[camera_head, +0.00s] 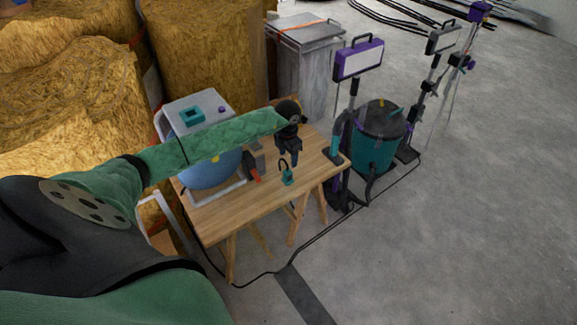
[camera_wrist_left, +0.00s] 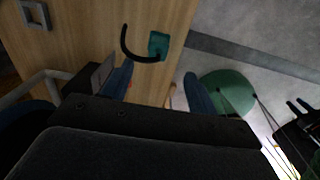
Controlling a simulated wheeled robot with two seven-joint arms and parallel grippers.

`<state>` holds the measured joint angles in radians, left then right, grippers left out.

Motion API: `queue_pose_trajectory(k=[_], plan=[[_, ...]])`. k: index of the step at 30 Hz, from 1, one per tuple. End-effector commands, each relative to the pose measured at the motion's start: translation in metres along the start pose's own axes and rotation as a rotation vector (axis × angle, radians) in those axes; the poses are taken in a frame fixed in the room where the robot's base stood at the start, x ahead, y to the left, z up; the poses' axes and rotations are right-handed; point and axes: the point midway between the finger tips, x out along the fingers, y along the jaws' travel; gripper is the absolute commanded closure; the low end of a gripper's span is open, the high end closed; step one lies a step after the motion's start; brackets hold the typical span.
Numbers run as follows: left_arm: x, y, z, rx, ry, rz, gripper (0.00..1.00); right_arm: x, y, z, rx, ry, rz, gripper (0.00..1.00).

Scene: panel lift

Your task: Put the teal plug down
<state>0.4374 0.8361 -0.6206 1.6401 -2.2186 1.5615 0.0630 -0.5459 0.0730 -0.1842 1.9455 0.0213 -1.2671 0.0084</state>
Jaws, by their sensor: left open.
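The teal plug (camera_head: 287,177) is on the wooden table (camera_head: 232,207), near its front edge toward the right end. A short black cable curves up from it. In the left wrist view the plug (camera_wrist_left: 159,45) shows against the wooden top, with the cable (camera_wrist_left: 128,48) arching to its left. My left gripper (camera_head: 289,160) is just above the plug and points down at it. In the wrist view its two blue fingers (camera_wrist_left: 158,88) are spread apart with nothing between them, and the plug is beyond the fingertips. My right gripper is out of view.
A blue rounded machine (camera_head: 213,172) with a grey top and teal socket (camera_head: 193,115) stands on the table's left part. A purple-framed lamp (camera_head: 359,60) and teal drum (camera_head: 374,152) stand right of the table. A black cable (camera_head: 318,240) crosses the floor. Open floor lies right.

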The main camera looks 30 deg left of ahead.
Motion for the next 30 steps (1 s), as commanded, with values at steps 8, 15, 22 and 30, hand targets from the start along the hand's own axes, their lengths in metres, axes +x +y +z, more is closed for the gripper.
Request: queue_pose_trajectory(k=[8, 15, 22, 30], plan=[[0.031, -0.105, 0.030, -0.009, -0.217, -0.308, 0.41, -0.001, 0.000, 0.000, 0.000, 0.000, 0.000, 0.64], [0.022, -0.236, 0.068, -0.218, -0.563, -0.794, 0.41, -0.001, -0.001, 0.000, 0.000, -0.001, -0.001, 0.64], [-0.008, -0.287, 0.086, -0.658, -0.842, -1.185, 0.41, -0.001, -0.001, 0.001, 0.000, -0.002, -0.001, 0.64], [0.014, -0.265, 0.062, -1.426, -1.006, -1.408, 0.41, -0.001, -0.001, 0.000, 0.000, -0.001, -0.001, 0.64]])
